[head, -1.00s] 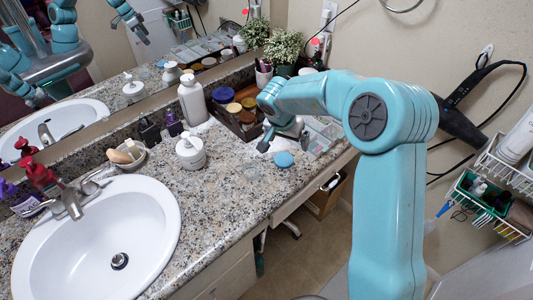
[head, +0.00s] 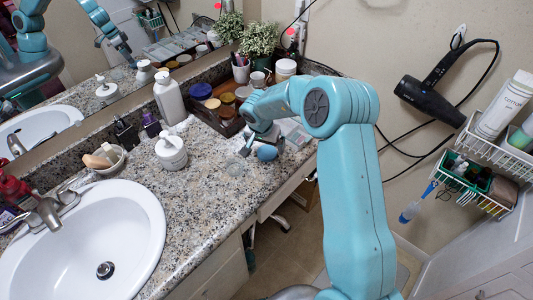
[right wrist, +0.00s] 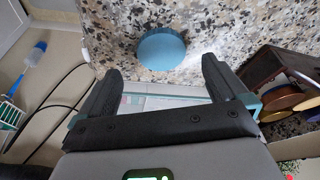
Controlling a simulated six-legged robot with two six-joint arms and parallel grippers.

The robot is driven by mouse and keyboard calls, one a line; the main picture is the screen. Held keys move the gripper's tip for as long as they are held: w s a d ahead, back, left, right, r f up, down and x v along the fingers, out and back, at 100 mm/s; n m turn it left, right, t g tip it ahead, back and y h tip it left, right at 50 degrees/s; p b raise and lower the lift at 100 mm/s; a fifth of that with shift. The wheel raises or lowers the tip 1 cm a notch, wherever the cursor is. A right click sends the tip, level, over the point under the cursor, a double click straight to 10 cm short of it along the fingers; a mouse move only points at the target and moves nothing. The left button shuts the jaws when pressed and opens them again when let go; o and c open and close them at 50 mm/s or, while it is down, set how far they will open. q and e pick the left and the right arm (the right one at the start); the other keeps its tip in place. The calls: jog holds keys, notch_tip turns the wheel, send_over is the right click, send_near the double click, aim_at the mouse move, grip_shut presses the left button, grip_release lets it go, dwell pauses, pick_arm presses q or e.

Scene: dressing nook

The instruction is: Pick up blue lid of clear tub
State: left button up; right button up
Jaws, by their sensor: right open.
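The blue lid (head: 267,152) is a small round disc on the granite counter, near its front edge. It also shows at the top middle of the right wrist view (right wrist: 160,48). My right gripper (head: 259,146) is open and empty, close to the lid. In the right wrist view the lid lies just beyond and between the spread fingertips (right wrist: 158,72); I see no grip on it. My left gripper is not in view.
A dark organizer (head: 226,126) with jars and a clear compartment tray (head: 294,134) stand behind the gripper. A white pump jar (head: 171,152) and sink (head: 90,240) are to the left. The mirror (head: 80,70) backs the counter. A hair dryer (head: 430,100) hangs at right.

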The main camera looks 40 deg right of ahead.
aim_at(267, 152)
jog(key=x, duration=0.4)
jog(key=shift+w+f, duration=0.1)
jog(key=shift+f, duration=0.05)
jog(key=c, duration=1.1)
